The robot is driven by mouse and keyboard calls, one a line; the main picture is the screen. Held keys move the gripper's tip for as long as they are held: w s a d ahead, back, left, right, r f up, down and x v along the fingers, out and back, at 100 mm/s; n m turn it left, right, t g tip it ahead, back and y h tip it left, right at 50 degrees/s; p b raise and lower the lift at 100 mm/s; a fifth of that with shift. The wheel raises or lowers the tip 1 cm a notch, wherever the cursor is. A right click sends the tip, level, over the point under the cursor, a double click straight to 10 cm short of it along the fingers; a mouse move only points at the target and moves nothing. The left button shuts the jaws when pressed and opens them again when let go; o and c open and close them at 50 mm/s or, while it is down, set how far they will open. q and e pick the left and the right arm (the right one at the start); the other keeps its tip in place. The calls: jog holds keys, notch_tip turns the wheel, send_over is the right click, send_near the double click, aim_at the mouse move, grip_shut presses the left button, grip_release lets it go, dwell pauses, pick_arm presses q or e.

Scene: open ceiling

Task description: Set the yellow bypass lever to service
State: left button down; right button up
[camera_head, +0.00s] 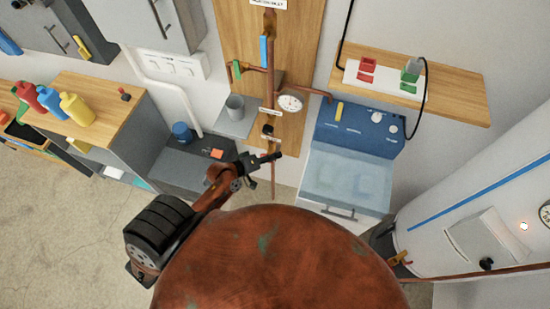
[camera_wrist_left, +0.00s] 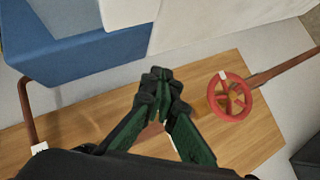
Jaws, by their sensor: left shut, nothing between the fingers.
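Several yellow handles show in the head view, and I cannot tell which one is the bypass lever. One yellow lever (camera_head: 339,110) stands on the blue-topped unit right of the pipe board. A small yellow handle (camera_head: 399,257) is low on the white tank at the right. Another yellow handle (camera_head: 82,47) is on the grey cabinet at upper left. My left gripper (camera_head: 274,157) is in front of the pipe board, left of the blue-topped unit. In the left wrist view the left gripper (camera_wrist_left: 161,82) has its fingertips together, with nothing held. No yellow lever shows there.
A red handwheel (camera_wrist_left: 230,97) is right of the fingers in the left wrist view, by a wooden board (camera_wrist_left: 245,72). A blue box (camera_wrist_left: 80,45) is at upper left. In the head view, a gauge (camera_head: 290,102) and copper pipes are near the gripper. A wooden shelf (camera_head: 460,95) juts out upper right.

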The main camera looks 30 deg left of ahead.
pick_arm(q)
jog(key=shift+s+a+f, duration=0.15)
jog(key=shift+f, duration=0.45)
jog(key=n+t+h+p, duration=0.3)
jog(key=n+t+p, duration=0.1)
jog(key=p, duration=0.3)
send_near(325, 123)
jog(key=a+r, duration=0.3)
jog(key=a, duration=0.1)
jog(key=shift+s+a+f, duration=0.15)
jog(key=shift+s, duration=0.25)
jog(key=p+x, duration=0.1)
jog(key=x, duration=0.3)
jog(key=d+p+x, duration=0.1)
jog(key=p+x, duration=0.1)
jog(key=x, duration=0.2)
jog(key=s+d+p+x, duration=0.1)
jog(key=p+x, duration=0.1)
jog(key=x, duration=0.2)
jog(key=shift+d, duration=0.1)
jog(key=shift+w+d+f+p, duration=0.1)
jog(key=shift+d+p, duration=0.2)
jog(key=shift+d, duration=0.25)
